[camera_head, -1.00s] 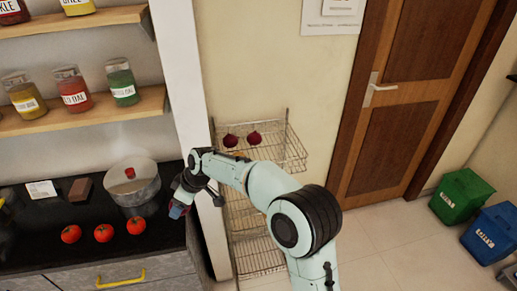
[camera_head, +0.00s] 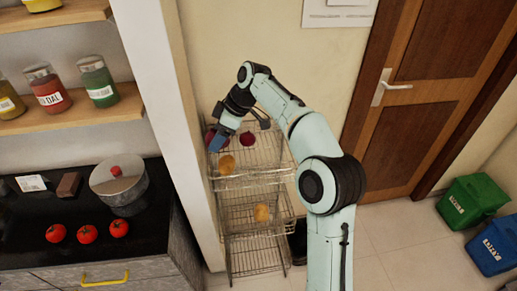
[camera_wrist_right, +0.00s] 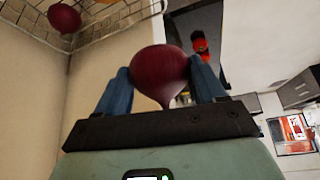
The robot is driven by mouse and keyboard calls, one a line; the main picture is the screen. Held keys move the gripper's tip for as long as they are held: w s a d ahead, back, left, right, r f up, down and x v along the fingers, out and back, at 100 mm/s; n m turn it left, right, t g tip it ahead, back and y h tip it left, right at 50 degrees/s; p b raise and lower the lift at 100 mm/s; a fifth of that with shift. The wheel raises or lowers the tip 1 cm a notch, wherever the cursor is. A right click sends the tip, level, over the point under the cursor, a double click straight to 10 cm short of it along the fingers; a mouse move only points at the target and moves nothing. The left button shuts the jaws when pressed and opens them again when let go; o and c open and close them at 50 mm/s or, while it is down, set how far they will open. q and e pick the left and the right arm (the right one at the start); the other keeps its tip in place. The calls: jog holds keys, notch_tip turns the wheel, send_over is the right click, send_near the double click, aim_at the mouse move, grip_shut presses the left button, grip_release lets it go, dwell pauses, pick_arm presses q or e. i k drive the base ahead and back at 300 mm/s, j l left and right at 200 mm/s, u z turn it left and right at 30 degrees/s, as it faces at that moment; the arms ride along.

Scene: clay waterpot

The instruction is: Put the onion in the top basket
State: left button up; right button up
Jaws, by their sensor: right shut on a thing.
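My right gripper (camera_head: 219,140) is over the back left of the wire rack's top basket (camera_head: 270,172). In the right wrist view its blue fingers are shut on a dark red onion (camera_wrist_right: 159,75), which hangs between them with its tip toward the palm. Another dark red onion (camera_head: 248,139) lies in the top basket, right of the gripper; an onion in wire mesh also shows in the wrist view (camera_wrist_right: 64,18). Dark red also shows beside the fingers in the head view; I cannot tell whether it is the held onion. My left gripper is out of view.
A tan potato (camera_head: 227,165) is in the top basket and another (camera_head: 262,212) in a lower basket. The white wall post (camera_head: 165,110) stands close left of the rack. The black counter (camera_head: 150,225) holds tomatoes (camera_head: 87,234) and a lidded pot (camera_head: 118,184).

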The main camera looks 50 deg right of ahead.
aim_at(273, 140)
jog(key=l, duration=1.45)
jog(key=i, duration=0.05)
